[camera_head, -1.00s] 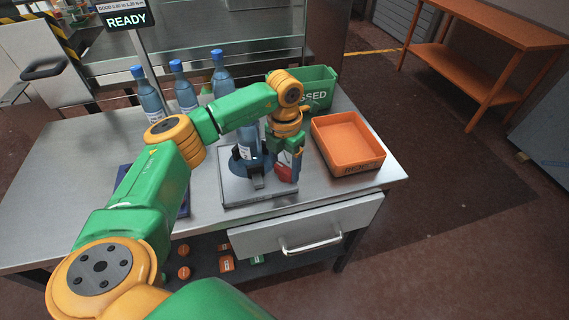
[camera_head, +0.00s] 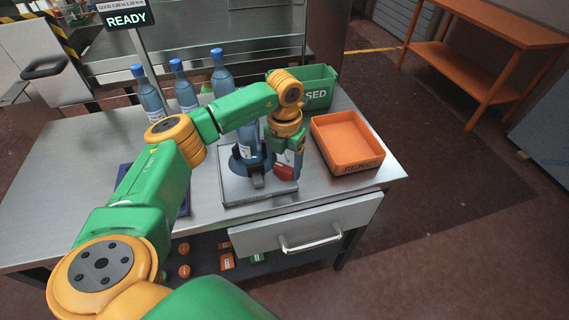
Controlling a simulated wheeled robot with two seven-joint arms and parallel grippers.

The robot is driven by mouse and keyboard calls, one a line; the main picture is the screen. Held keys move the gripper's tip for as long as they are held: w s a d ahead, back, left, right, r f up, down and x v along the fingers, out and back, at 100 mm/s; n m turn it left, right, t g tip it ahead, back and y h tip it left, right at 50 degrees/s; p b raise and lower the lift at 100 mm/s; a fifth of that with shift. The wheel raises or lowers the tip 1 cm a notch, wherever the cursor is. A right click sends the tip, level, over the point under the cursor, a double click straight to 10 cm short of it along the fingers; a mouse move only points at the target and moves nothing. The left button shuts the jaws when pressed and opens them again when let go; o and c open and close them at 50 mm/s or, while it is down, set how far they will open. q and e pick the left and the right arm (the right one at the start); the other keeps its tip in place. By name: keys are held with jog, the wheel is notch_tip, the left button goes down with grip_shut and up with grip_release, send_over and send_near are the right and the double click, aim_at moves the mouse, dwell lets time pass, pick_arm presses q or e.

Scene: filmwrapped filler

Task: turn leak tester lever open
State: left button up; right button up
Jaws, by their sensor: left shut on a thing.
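The leak tester (camera_head: 232,188) stands on the steel table, a grey base plate with a dark round clamp on it. A blue bottle (camera_head: 243,140) stands upright in the clamp, partly hidden by my left arm. The red lever (camera_head: 284,173) is at the right side of the tester. My left gripper (camera_head: 287,165) points down at the lever and is shut on it; its fingertips are partly hidden. My right gripper is not in view.
Several blue-capped bottles (camera_head: 183,93) stand at the back left. A green bin (camera_head: 318,90) and an orange reject tray (camera_head: 347,143) stand to the right of the tester. A screen (camera_head: 126,18) reads READY. A drawer handle (camera_head: 311,244) sticks out at the front.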

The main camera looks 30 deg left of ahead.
aim_at(284, 167)
pick_arm(q)
jog(key=o, duration=1.3)
jog(key=shift+o, duration=0.2)
jog(key=shift+r, duration=0.4)
notch_tip(284, 167, up, 6)
jog(key=shift+r+b, duration=0.2)
jog(key=shift+b, duration=0.45)
jog(key=shift+f, duration=0.1)
